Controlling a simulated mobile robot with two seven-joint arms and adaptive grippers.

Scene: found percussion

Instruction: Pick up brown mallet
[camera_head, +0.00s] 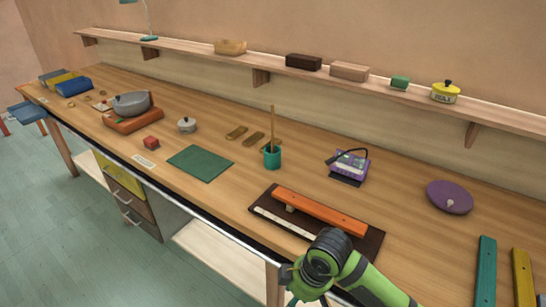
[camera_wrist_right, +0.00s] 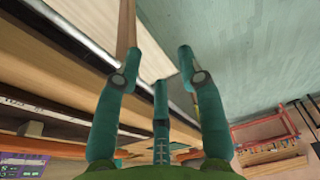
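A thin brown wooden stick (camera_head: 273,128), which may be the brown mallet, stands upright in a teal cup (camera_head: 272,158) mid-bench. Its lower end is hidden in the cup and I see no mallet head. My right arm comes in from the lower right, over the bench's front edge. Its gripper is mostly hidden or cut off at the bottom of the head view. In the right wrist view my right gripper (camera_wrist_right: 160,75) has its teal fingers spread apart, with nothing held between them. My left gripper is in neither view.
An orange bar on a dark brown board (camera_head: 265,205) lies between the cup and my right arm. A purple device (camera_head: 349,163) and purple disc (camera_head: 449,197) are to the right. A green mat (camera_head: 200,163) lies left. A shelf (camera_head: 200,47) runs along the wall.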

